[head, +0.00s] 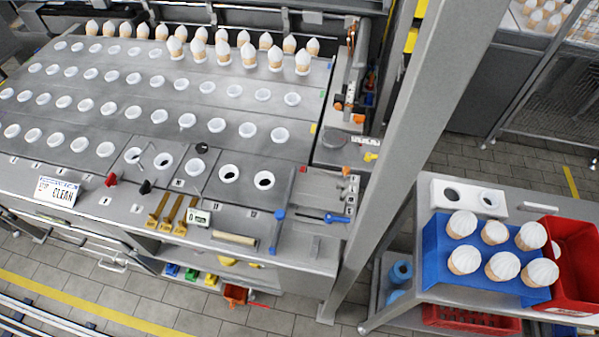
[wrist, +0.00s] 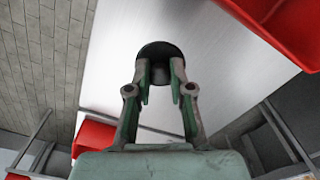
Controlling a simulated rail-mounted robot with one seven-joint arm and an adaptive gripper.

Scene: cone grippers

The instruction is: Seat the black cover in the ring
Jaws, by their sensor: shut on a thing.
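The black cover (wrist: 160,50) is a dark round disc with a knob, in the wrist view. My gripper (wrist: 160,74) is shut on its knob, with one finger on each side. Part of the cover is hidden by the fingers. My gripper does not show in the head view. There, white rings with dark openings sit along the front of the machine, such as one ring (head: 229,173) and another (head: 264,180). I cannot tell which ring is meant.
In the wrist view a bare metal top (wrist: 115,65) lies below, with a red bin (wrist: 283,25) at upper right. In the head view a cart holds a white two-hole block (head: 470,210), a blue tray (head: 432,265) of cones and a red bin (head: 577,240).

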